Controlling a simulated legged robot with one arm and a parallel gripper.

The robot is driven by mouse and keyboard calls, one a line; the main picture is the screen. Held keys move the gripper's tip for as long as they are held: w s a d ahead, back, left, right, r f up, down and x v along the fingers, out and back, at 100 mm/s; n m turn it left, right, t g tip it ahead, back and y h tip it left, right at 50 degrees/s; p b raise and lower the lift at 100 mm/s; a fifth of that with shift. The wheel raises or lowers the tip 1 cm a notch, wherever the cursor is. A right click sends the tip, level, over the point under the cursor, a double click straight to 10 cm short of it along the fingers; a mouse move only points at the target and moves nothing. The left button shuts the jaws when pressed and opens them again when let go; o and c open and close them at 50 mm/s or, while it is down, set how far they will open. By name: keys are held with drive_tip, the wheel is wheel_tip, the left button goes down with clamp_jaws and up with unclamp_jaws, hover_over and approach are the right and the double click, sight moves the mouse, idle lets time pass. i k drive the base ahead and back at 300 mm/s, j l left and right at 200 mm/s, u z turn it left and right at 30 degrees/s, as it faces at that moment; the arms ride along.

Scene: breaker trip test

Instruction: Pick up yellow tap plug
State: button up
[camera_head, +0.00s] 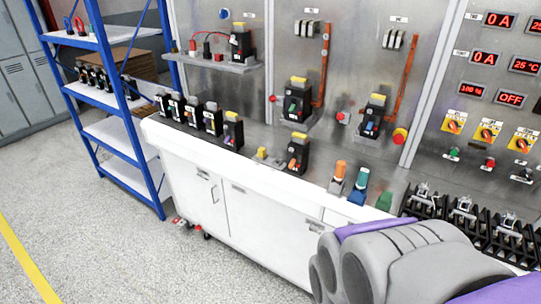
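A small yellow piece (262,153) sits on the white counter (300,188), left of a black breaker with an orange top. It is the yellowest loose piece there; its exact shape is too small to make out. Farther right stand plugs with an orange top (340,169), a teal top (361,180) and a green top (384,201). Part of my grey and purple arm (405,258) fills the lower right, in front of and apart from the yellow piece. I cannot make out fingertips, so whether my gripper is open or shut does not show. Nothing held is visible.
Several black breakers (212,120) line the counter's back left. Dark clamp-like devices (470,218) stand at the right. A metal panel (270,60) with switches and displays rises behind. A blue-framed shelf (130,110) stands left.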

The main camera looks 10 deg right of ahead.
sight(261, 151)
drive_tip(key=i+j+u, duration=0.1)
drive_tip(key=i+j, duration=0.5)
drive_tip(key=i+j+u, duration=0.1)
drive_tip(key=i+j, duration=0.4)
drive_tip(key=i, duration=0.25)
